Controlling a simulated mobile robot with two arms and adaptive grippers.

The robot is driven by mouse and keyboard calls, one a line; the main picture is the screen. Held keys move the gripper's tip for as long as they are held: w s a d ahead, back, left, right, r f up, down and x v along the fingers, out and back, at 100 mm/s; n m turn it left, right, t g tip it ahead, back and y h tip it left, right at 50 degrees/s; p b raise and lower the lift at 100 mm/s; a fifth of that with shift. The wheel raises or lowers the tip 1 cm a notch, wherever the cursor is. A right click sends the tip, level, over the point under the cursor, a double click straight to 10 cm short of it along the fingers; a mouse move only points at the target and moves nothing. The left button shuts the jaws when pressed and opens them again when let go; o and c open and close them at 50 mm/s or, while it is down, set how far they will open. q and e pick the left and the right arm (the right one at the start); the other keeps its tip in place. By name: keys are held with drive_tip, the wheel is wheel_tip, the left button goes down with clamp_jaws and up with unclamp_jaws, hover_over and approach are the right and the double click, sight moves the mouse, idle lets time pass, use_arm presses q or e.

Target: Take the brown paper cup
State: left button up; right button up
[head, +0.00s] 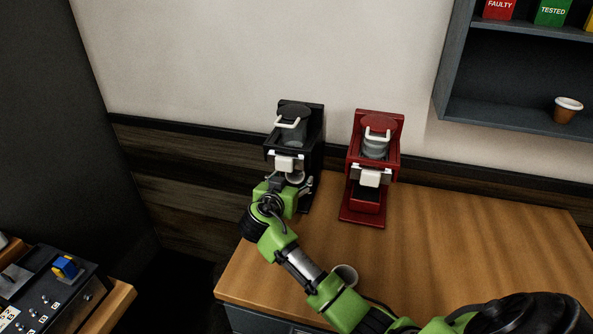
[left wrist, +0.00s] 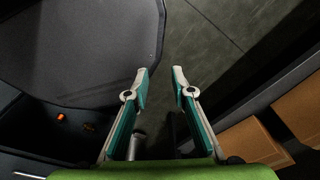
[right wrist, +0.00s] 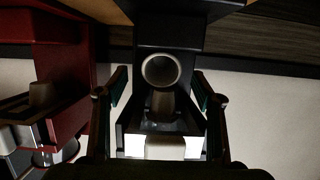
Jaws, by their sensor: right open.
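A cup (right wrist: 162,102) stands in the bay of the black brewer (head: 313,160). Its pale rim and dark inside show in the right wrist view; its body looks dull brown in the shade. My right gripper (right wrist: 160,86) is open, with one finger on each side of this cup and gaps between. In the head view the right gripper (head: 290,187) is at the front of the black brewer and partly covers the cup. A brown cup with a white rim (head: 565,113) stands on the wall shelf. My left gripper (left wrist: 161,74) is open and empty above the floor.
A red brewer (head: 372,165) stands to the right of the black one. Another cup (head: 346,274) stands on the wooden counter (head: 470,240), partly behind my right arm. The counter's right side is clear. A control box (head: 45,290) is at the lower left.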

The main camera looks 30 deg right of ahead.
sight(296, 172)
drive_tip(key=p+x, duration=0.1)
drive_tip(key=x, duration=0.3)
drive_tip(key=shift+w, duration=0.15)
drive_tip(key=c, duration=0.8)
